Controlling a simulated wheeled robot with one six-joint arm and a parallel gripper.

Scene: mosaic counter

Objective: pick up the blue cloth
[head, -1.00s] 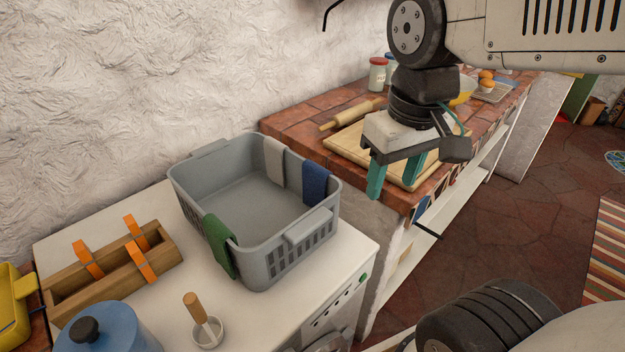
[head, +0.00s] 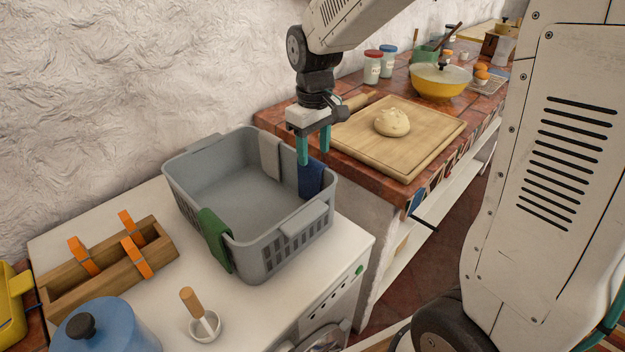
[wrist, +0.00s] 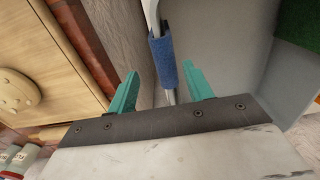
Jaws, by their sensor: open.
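The blue cloth (head: 311,178) hangs over the far right rim of the grey basket (head: 183,192). My gripper (head: 315,150) is open and empty, pointing down just above the blue cloth; its teal fingers partly cover it in the head view. In the wrist view the blue cloth (wrist: 163,62) lies over the rim, ahead of and between the open fingers of my gripper (wrist: 162,88). The fingers appear apart from it.
A green cloth (head: 214,240) hangs on the basket's near rim and a pale grey cloth (head: 271,157) on its back rim. A cutting board (head: 430,158) with dough (head: 392,122) lies on the tiled counter. A wooden caddy (head: 108,272) stands left.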

